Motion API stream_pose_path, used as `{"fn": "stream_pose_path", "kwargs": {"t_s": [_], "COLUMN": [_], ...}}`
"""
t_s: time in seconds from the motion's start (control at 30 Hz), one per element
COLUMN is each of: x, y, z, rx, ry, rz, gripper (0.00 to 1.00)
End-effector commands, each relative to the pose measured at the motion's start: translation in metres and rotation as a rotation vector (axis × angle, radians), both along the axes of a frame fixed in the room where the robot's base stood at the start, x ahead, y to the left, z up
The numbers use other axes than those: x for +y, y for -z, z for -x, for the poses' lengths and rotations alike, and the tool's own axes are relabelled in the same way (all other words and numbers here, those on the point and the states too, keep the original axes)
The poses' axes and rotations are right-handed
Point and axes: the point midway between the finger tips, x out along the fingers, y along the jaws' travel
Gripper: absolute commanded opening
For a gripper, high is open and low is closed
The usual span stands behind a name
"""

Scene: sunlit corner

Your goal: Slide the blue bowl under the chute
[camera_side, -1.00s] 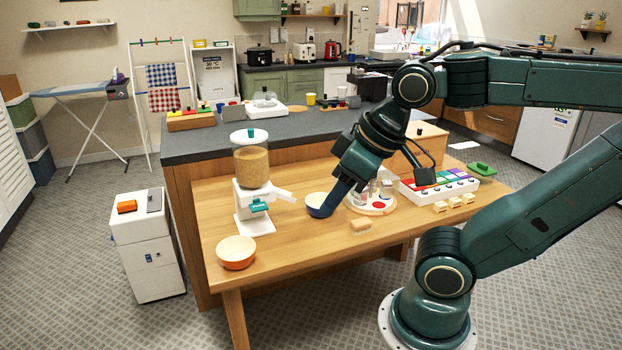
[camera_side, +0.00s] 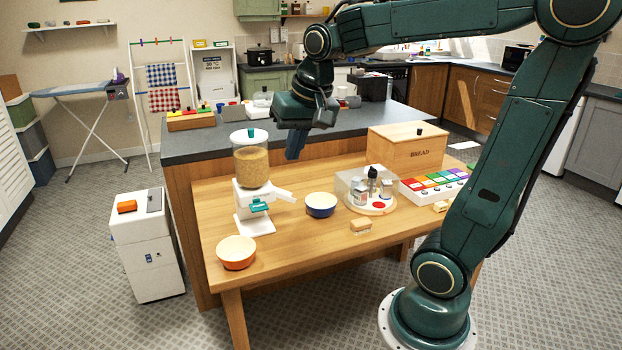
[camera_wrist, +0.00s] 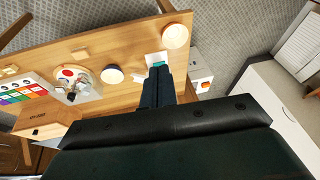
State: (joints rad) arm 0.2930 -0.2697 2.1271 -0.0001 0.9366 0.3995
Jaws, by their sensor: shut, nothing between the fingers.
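The blue bowl (camera_side: 321,211), white inside, stands upright on the table just right of the chute's end, with a small gap in the side view. It also shows in the wrist view (camera_wrist: 113,74). The white chute (camera_side: 284,194) slopes out to the right from a dispenser (camera_side: 252,168) with a clear jar of tan grains and a teal lever. My gripper (camera_side: 295,148) is shut and empty, raised above and behind the bowl, apart from it. Its fingers (camera_wrist: 158,72) hide part of the dispenser in the wrist view.
An orange bowl (camera_side: 236,256) stands at the table's front left. A sponge-like block (camera_side: 361,227), a round tray with small jars (camera_side: 372,205), a bread box (camera_side: 408,150) and a colored-button panel (camera_side: 436,183) lie to the right.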

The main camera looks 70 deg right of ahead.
Motion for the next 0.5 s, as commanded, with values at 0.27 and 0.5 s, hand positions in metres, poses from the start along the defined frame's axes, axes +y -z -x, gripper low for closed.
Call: {"fn": "stream_pose_path", "kwargs": {"t_s": [0.27, 0.5], "x": [-0.065, -0.128], "y": [0.014, 0.036], "z": [-0.044, -0.070], "rx": [0.046, 0.075], "ry": [0.301, 0.558], "rz": [-0.075, -0.135], "gripper": [0.00, 0.00]}}
